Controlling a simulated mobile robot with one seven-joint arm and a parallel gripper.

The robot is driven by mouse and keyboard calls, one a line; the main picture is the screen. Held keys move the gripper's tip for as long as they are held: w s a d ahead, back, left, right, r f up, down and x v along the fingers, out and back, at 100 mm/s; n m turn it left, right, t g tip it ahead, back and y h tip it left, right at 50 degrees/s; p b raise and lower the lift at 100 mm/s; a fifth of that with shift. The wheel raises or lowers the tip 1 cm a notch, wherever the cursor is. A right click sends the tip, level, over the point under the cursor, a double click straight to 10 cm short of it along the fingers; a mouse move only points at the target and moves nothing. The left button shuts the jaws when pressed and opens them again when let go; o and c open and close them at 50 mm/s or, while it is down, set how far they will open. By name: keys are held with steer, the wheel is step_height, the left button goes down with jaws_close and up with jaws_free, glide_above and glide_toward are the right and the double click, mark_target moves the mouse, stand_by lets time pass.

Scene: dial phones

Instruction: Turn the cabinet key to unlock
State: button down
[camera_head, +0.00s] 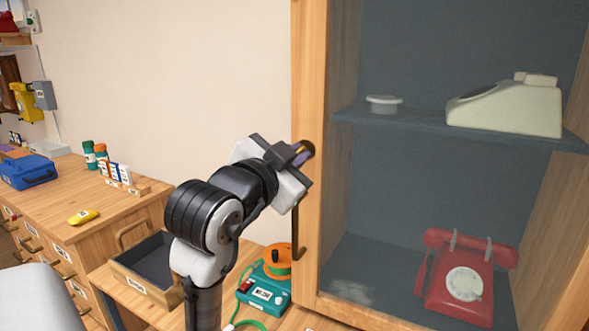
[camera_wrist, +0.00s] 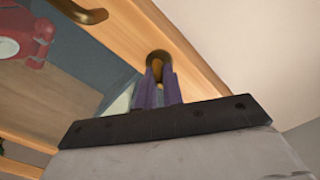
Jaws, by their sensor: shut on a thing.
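The wooden cabinet (camera_head: 309,95) has a glass front and stands on the right in the head view. Its round brass lock (camera_head: 308,147) sits on the left door stile; the lock also shows in the wrist view (camera_wrist: 158,57). My gripper (camera_head: 301,153) is at the lock, its purple fingers (camera_wrist: 159,84) shut on the key right in front of it. The key (camera_wrist: 157,67) is mostly hidden between the fingers, so its turn angle cannot be told. The cabinet door looks closed.
A dark bar handle (camera_head: 299,232) hangs on the stile below the lock. Behind the glass are a red dial phone (camera_head: 465,283) and a cream device (camera_head: 507,108). An open drawer-like tray (camera_head: 150,268) and a green box (camera_head: 264,288) lie below my arm.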

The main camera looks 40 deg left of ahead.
steer(key=m+b, duration=0.3)
steer(key=m, duration=0.2)
steer(key=shift+d+f+m+b, duration=0.1)
steer(key=shift+f+m+b, duration=0.1)
steer(key=shift+m+b, duration=0.15)
steer(key=m+b, duration=0.2)
steer(key=m, duration=0.3)
steer(key=shift+m+b, duration=0.25)
steer(key=shift+b, duration=0.15)
steer(key=c, duration=1.5)
jaws_free()
steer(key=b+v, duration=0.2)
steer(key=v, duration=1.1)
steer(key=shift+s, duration=0.4)
